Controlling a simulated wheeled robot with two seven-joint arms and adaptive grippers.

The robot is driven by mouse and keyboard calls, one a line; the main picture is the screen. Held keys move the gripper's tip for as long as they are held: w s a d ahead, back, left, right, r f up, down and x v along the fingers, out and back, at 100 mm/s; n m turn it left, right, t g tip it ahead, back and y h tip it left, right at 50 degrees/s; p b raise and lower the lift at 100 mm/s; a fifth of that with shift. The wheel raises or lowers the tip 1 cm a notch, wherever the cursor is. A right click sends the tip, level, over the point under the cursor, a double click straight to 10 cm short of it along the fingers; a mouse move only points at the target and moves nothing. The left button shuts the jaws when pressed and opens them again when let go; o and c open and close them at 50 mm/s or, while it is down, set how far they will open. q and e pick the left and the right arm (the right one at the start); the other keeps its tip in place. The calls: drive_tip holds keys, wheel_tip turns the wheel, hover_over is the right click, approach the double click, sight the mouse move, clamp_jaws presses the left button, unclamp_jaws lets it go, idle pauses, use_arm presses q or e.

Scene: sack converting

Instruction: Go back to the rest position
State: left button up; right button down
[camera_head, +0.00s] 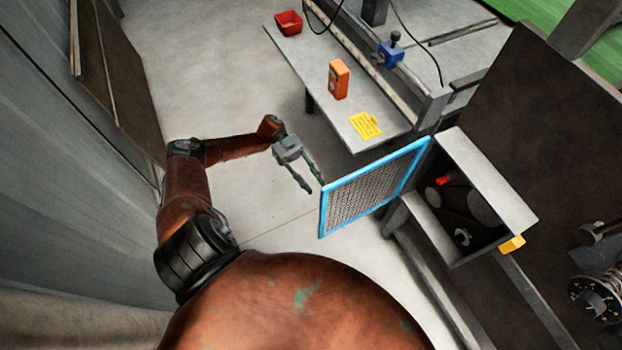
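My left gripper (315,187) is in the middle of the head view, at the end of my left arm, which comes in from the left. Its two fingers are apart with nothing seen between them. The fingertips are near the left edge of a blue-framed mesh panel (368,191); I cannot tell whether they touch it. The panel stands swung out beside an open grey box (487,178). My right gripper is not in view.
Inside the box are a red part (445,180) and round dark parts. A narrow grey bench (345,62) carries a red bin (288,22), an orange device (339,80) and a yellow card (365,125). Grey floor (225,80) is clear beyond my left arm.

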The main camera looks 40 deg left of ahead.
use_arm(q)
drive_tip(key=shift+w+a, duration=0.1)
drive_tip(key=shift+a, duration=0.3)
